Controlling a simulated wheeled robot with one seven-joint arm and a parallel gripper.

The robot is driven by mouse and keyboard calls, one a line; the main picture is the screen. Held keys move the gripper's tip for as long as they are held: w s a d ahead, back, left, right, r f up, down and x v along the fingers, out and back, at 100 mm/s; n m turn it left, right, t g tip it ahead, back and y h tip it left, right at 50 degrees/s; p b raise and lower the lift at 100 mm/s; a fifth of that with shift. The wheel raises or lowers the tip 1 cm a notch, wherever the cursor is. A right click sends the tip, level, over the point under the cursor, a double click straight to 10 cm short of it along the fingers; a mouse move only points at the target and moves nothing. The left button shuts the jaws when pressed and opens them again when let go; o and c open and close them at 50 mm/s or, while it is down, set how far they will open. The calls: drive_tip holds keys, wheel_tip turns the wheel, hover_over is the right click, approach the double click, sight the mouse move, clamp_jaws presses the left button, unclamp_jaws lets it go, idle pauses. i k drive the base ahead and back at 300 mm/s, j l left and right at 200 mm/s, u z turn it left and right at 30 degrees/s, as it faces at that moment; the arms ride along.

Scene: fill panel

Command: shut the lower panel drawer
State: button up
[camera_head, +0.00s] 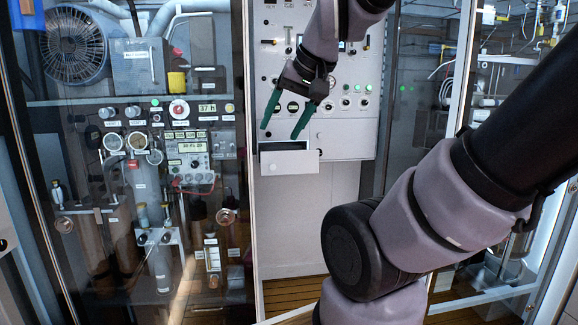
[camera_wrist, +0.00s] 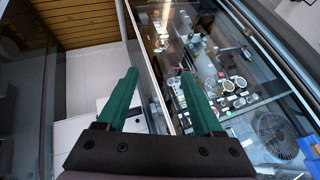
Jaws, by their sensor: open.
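The lower panel drawer (camera_head: 289,163) is a small white box at the bottom of the white control panel (camera_head: 345,140). It stands pulled out from the panel, with its dark inside showing behind the front face. My gripper (camera_head: 281,132) is open and empty, with two green fingers pointing down. In the head view the fingertips appear just above the drawer; I cannot tell if they touch it. In the wrist view the spread fingers of my gripper (camera_wrist: 159,73) have nothing between them. A white surface lies by the left finger there; I cannot tell whether it is the drawer.
A glass-fronted cabinet with gauges and a fan (camera_head: 76,45) stands left of the panel. More glass-fronted equipment stands at the right. The panel carries several knobs and lights. Below the drawer is a plain white front, clear down to the wooden floor (camera_head: 292,295).

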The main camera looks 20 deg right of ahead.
sight(290, 160)
drive_tip(key=i+l, duration=0.1)
drive_tip(key=l, duration=0.2)
drive_tip(key=i+l, duration=0.1)
drive_tip(key=l, duration=0.2)
drive_tip(key=i+l, duration=0.55)
drive_tip(key=l, duration=0.15)
drive_tip(key=i+l, duration=0.75)
drive_tip(key=i+u, duration=0.05)
drive_tip(key=i, duration=0.05)
